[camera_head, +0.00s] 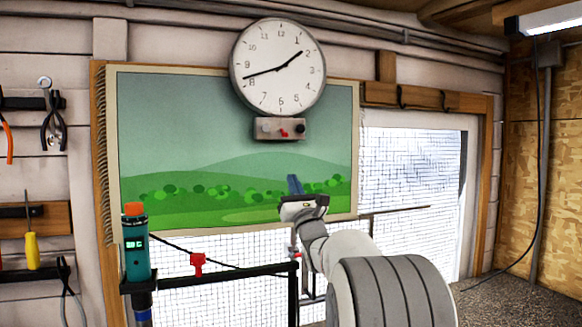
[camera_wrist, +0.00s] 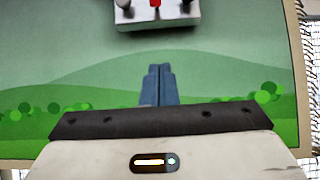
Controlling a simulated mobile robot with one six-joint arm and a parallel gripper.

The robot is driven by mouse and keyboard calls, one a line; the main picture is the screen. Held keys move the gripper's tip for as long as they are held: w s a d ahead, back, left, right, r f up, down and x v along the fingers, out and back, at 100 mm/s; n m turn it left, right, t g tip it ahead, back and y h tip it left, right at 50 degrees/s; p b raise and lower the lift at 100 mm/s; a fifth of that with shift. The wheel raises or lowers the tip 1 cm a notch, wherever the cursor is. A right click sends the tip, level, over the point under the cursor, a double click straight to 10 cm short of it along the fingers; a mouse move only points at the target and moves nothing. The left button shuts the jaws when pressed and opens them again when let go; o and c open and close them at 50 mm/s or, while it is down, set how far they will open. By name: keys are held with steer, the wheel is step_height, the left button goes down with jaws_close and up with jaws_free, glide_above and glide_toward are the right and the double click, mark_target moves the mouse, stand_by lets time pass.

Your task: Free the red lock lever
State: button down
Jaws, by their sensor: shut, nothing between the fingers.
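A small red lever (camera_head: 284,133) sits in the middle of a grey box (camera_head: 268,135) under the round wall clock. In the wrist view the lever's lower part (camera_wrist: 155,3) shows at the top edge, on the light grey box (camera_wrist: 157,19). My gripper (camera_head: 293,181) is below the box, in front of the green landscape picture, with its blue fingers pointing up. In the wrist view my gripper's fingers (camera_wrist: 160,72) are together and empty, apart from the box and lever. Another red piece (camera_head: 197,263) is on the black bar at lower left.
The clock (camera_head: 278,67) hangs above the box, partly over the landscape picture (camera_head: 170,120). A light knob (camera_head: 265,127) and a dark knob (camera_head: 301,128) flank the lever. A teal device (camera_head: 135,245) with an orange top stands at lower left. Tools hang at far left.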

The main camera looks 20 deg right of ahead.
mark_target(283, 133)
steer(key=w+r+p, duration=0.5)
steer(key=r+p, duration=0.2)
steer(key=r, duration=0.2)
steer(key=shift+w, duration=0.15)
steer(key=shift+r, duration=0.15)
steer(key=shift+s+a+r+g+b, duration=0.15)
steer(key=shift+s+g+b, duration=0.15)
steer(key=shift+g+b, duration=0.45)
